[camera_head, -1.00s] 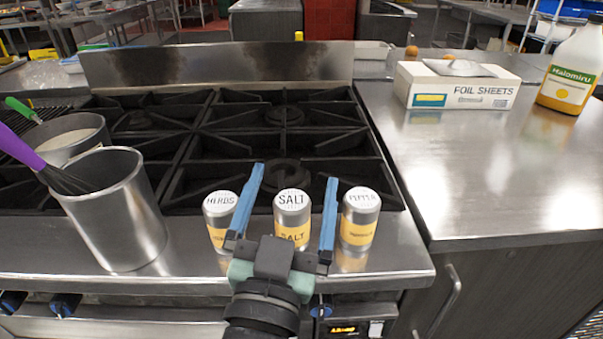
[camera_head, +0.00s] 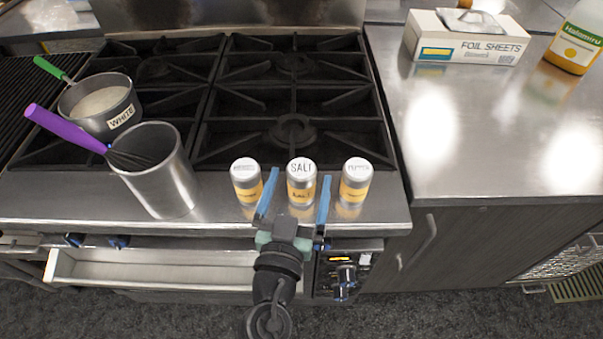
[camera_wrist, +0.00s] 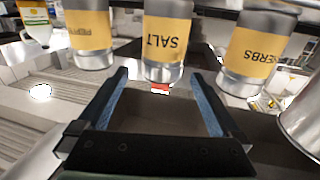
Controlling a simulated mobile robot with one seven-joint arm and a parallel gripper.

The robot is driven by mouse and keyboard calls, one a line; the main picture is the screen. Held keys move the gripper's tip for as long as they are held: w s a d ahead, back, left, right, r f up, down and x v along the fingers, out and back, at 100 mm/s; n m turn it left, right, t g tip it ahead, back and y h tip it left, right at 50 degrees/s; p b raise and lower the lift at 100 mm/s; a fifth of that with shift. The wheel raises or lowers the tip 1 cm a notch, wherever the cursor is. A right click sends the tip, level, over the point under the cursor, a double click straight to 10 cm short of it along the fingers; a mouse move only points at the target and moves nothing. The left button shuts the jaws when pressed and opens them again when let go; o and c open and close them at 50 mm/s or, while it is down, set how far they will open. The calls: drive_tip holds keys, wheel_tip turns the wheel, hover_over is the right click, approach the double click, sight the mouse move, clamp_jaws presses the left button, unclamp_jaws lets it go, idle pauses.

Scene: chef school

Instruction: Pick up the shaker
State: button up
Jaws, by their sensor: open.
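Three metal shakers with yellow labels stand upright in a row on the stove's front ledge. The salt shaker (camera_head: 301,183) is in the middle, the herbs shaker (camera_head: 246,184) on its left and the pepper shaker (camera_head: 355,183) on its right. My gripper (camera_head: 294,196) is open, its blue fingers pointing toward the salt shaker from the front. In the wrist view the salt shaker (camera_wrist: 167,40) appears upside down beyond and between the fingertips, with the pepper shaker (camera_wrist: 88,36) left and the herbs shaker (camera_wrist: 256,50) right. Nothing is held. Exact fingertip distance is hard to tell.
A metal cup (camera_head: 160,180) with a purple-handled whisk (camera_head: 70,130) stands left on the ledge, with a pot (camera_head: 100,103) behind it. Burner grates (camera_head: 290,110) lie behind the shakers. The right counter (camera_head: 440,150) is clear in front of the foil box (camera_head: 465,45).

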sight(304, 158)
drive_tip(key=shift+w+d+f+p, duration=0.1)
drive_tip(key=shift+w+d+p, duration=0.15)
drive_tip(key=shift+w, duration=0.85)
drive_tip(key=shift+w+d+r+p, duration=0.1)
drive_tip(key=shift+w+p, duration=0.3)
drive_tip(key=shift+w, duration=0.75)
drive_tip(key=shift+w+d+f+p, duration=0.1)
drive_tip(key=shift+w+d+p, duration=0.15)
drive_tip(key=shift+w, duration=0.85)
clamp_jaws()
wheel_tip(304, 158, up, 15)
drive_tip(key=p, duration=0.8)
